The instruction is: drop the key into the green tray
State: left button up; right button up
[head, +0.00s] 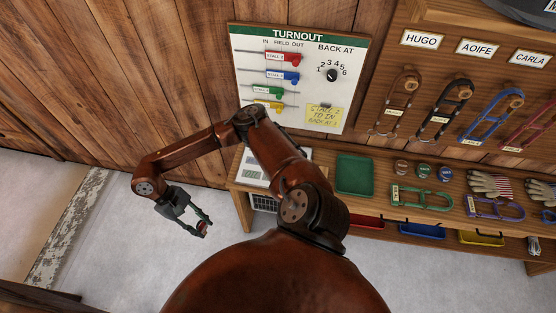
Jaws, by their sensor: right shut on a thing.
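The green tray (354,175) sits on the wooden bench, right of my arm, and looks empty. My right gripper (201,230) is low at the left, over the grey floor, well away from the bench and the tray. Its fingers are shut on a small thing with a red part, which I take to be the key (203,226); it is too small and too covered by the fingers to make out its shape. My left gripper is not in view.
The wooden bench (240,183) carries several round tins, a green halter (422,197), a purple halter (494,208) and gloves (497,185). Red, blue and yellow trays are below. A turnout board (300,78) and hanging halters are on the wall. The floor at left is clear.

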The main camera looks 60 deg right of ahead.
aim_at(356, 173)
jog(key=z, duration=1.8)
